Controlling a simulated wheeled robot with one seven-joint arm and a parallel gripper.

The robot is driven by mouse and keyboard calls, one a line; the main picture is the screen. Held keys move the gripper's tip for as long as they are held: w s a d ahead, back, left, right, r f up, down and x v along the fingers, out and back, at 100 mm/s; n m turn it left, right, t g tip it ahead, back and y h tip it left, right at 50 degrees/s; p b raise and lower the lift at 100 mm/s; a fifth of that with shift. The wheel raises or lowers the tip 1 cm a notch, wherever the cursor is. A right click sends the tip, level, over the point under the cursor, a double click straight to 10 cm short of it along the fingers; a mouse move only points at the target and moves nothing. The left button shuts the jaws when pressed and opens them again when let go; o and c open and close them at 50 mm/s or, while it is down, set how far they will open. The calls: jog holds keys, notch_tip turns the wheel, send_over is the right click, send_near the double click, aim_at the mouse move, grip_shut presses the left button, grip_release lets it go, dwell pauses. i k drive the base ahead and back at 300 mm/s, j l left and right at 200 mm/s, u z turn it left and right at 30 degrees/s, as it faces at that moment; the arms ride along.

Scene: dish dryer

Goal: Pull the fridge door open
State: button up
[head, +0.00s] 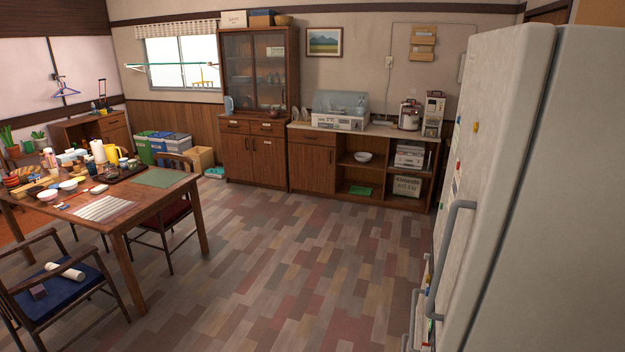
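The fridge (545,200) is a tall white block at the right edge, close to me and seen from its side. Its fridge door (482,150) faces left and carries several small coloured magnets. A long grey vertical handle (449,260) stands out from the door's front. A thin dark seam runs between the door and the body, and I see no wide gap there. The fridge's lower front is seen at a steep angle, with small coloured items by the handle's lower end that I cannot make out. My gripper is not in view.
A wooden table (140,212) with many dishes stands at left, with chairs (62,285) beside it. A cabinet (258,110) and a low counter (312,165) line the back wall. The tiled floor (290,270) left of the fridge is clear.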

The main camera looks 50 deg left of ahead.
aim_at(507, 70)
jog(key=u, duration=0.4)
jog(key=j+u, duration=0.15)
jog(key=u, duration=0.6)
jog(key=i+j+u, duration=0.75)
jog(key=i+u, duration=0.15)
jog(key=i+j+u, duration=0.1)
jog(key=i+u, duration=0.35)
jog(key=i, duration=0.1)
